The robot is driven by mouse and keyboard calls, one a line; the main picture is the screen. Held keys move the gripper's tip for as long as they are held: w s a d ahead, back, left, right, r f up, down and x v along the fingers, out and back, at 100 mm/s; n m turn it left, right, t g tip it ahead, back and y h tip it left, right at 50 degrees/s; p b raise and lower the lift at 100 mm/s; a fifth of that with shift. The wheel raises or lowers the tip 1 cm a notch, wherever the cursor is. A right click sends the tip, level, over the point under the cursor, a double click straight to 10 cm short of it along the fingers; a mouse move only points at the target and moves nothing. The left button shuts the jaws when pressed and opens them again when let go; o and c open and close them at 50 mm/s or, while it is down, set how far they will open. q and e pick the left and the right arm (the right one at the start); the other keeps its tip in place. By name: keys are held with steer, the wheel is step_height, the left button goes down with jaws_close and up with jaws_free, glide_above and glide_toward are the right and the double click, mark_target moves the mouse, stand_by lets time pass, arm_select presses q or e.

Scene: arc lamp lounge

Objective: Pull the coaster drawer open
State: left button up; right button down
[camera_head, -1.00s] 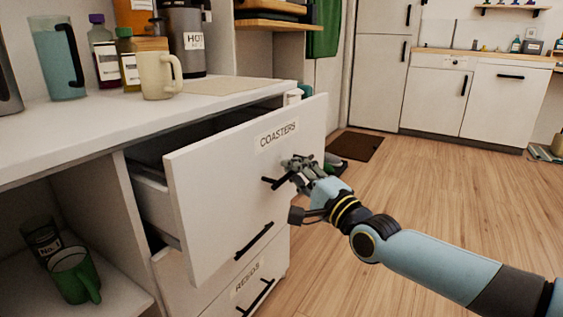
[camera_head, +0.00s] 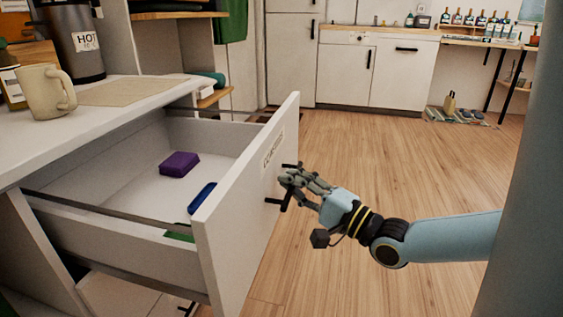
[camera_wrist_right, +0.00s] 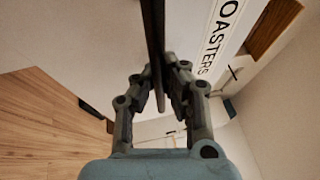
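The coaster drawer (camera_head: 238,225) stands far out of the white cabinet, with its inside open to view. Its COASTERS label shows on the front in the right wrist view (camera_wrist_right: 221,35). My right gripper (camera_head: 289,182) is at the outer face of the drawer front. Its fingers are shut on the dark bar handle (camera_head: 272,201), which runs between the fingertips in the right wrist view (camera_wrist_right: 155,35). A purple block (camera_head: 179,164), a blue piece (camera_head: 202,198) and a partly hidden green piece (camera_head: 180,236) lie in the drawer. My left gripper is not in view.
The countertop (camera_head: 125,119) above holds a cream mug (camera_head: 44,92), a mat (camera_head: 120,92) and a flask labelled HOT (camera_head: 72,40). Open wooden floor (camera_head: 370,160) lies in front of the drawer. Kitchen cabinets (camera_head: 340,75) stand at the far wall.

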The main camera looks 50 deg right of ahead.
steer(key=shift+s+f, duration=0.15)
steer(key=shift+f, duration=0.1)
steer(key=c, duration=1.4)
jaws_free()
steer(key=shift+r, duration=0.1)
steer(key=s, duration=0.4)
steer(key=s+f, duration=0.1)
steer(key=s, duration=0.2)
steer(key=s+f, duration=0.1)
steer(key=s, duration=0.3)
steer(key=shift+s, duration=0.35)
